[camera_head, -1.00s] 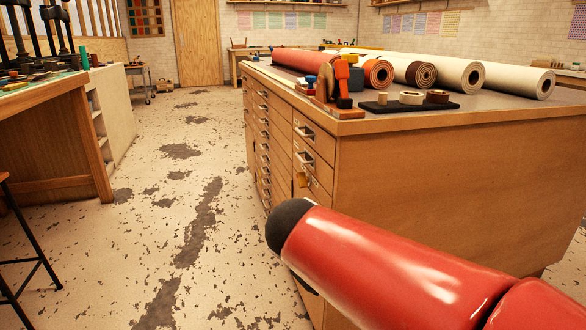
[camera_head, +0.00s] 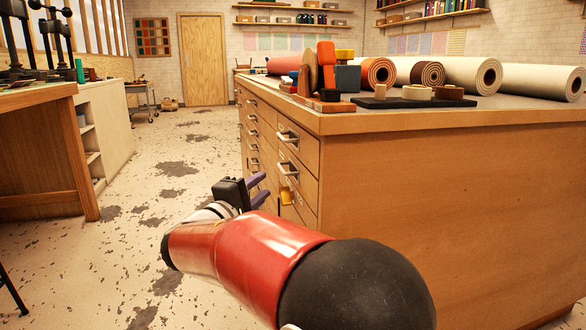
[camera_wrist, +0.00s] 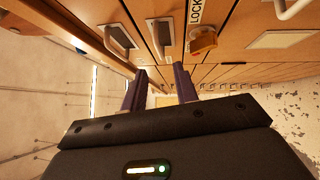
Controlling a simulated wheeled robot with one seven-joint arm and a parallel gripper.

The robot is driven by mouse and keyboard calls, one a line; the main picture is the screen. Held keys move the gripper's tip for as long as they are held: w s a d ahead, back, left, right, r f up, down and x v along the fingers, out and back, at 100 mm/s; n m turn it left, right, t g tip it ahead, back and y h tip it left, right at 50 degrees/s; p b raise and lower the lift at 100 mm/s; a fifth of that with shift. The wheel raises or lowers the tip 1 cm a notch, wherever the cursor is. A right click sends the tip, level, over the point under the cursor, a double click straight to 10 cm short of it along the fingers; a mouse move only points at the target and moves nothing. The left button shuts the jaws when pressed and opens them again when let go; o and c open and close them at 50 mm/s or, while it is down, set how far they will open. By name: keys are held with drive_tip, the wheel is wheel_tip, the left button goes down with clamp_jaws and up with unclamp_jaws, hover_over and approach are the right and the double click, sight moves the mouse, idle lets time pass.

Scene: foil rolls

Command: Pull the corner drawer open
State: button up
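The wooden drawer cabinet (camera_head: 430,190) stands at the right in the head view. Its near-corner column has an upper drawer (camera_head: 304,148) and a lower drawer (camera_head: 304,182), each with a metal handle. Both look shut. Which one is the corner drawer is not marked. My gripper (camera_head: 264,189) is open and empty, its purple fingers beside the drawer fronts. In the wrist view my gripper (camera_wrist: 160,84) has its fingers spread with nothing between them. Two metal handles, a left one (camera_wrist: 121,40) and a middle one (camera_wrist: 162,33), lie beyond the fingertips, apart from them.
A yellow padlock (camera_head: 286,196) hangs low on the drawer fronts, beside a LOCK label (camera_wrist: 196,12) in the wrist view. Rolls (camera_head: 470,75) and small tools lie on the cabinet top. A workbench (camera_head: 40,150) stands at left. The floor (camera_head: 170,150) between is clear.

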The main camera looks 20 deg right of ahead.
drive_tip(key=x, duration=0.8)
drive_tip(key=shift+w, duration=0.35)
drive_tip(key=shift+d, duration=0.1)
drive_tip(key=shift+c, duration=0.3)
clamp_jaws()
